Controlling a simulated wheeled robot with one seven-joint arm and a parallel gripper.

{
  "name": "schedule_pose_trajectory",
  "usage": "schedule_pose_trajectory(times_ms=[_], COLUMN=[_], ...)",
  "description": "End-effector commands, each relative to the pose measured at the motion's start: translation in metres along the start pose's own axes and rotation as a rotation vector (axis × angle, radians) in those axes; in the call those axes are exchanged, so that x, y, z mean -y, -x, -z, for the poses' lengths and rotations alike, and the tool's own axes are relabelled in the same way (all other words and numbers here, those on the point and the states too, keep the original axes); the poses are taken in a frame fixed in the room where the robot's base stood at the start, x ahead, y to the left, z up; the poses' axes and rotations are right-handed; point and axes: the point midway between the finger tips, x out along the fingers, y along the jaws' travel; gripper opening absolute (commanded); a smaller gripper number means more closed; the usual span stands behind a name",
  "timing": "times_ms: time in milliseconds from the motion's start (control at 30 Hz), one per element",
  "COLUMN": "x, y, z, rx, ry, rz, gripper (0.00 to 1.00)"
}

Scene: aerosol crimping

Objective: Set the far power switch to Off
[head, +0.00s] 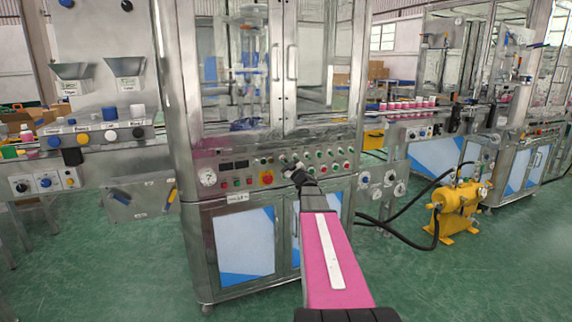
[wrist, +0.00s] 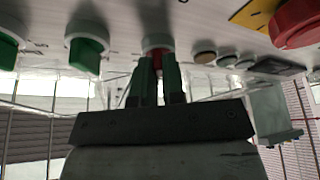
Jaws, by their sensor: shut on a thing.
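My gripper (head: 297,172) reaches the control panel (head: 236,186) on the front of the tall steel cabinet in the head view. In the wrist view the two fingers of my gripper (wrist: 158,75) are shut on a switch knob (wrist: 157,53) with a pale round collar and a reddish part showing between them. The fingers hide most of this knob, so its setting cannot be read. Two green switch knobs (wrist: 86,52) with white collars stand apart to its left. I cannot read which switch is labelled power.
A big red button (wrist: 298,22) on a yellow plate and small round buttons (wrist: 205,57) lie right of the held knob. The panel also has a round gauge (head: 208,177). A yellow pump (head: 458,208) with black hoses stands on the green floor at right.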

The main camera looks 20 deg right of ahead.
Motion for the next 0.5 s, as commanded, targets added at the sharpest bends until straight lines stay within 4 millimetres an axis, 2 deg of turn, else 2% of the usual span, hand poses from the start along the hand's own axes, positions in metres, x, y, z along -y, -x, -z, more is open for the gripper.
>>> schedule_pose_trajectory(times_ms=[267, 300, 367, 500], x=[0.0004, 0.0004, 0.0004, 0.0002], y=[0.0004, 0.0004, 0.0003, 0.0002], z=[0.0004, 0.0004, 0.0004, 0.0003], rx=[0.000, 0.000, 0.000, 0.000], ry=[0.005, 0.005, 0.005, 0.004], rz=[0.002, 0.002, 0.002, 0.001], gripper=[0.00, 0.16, 0.35, 0.35])
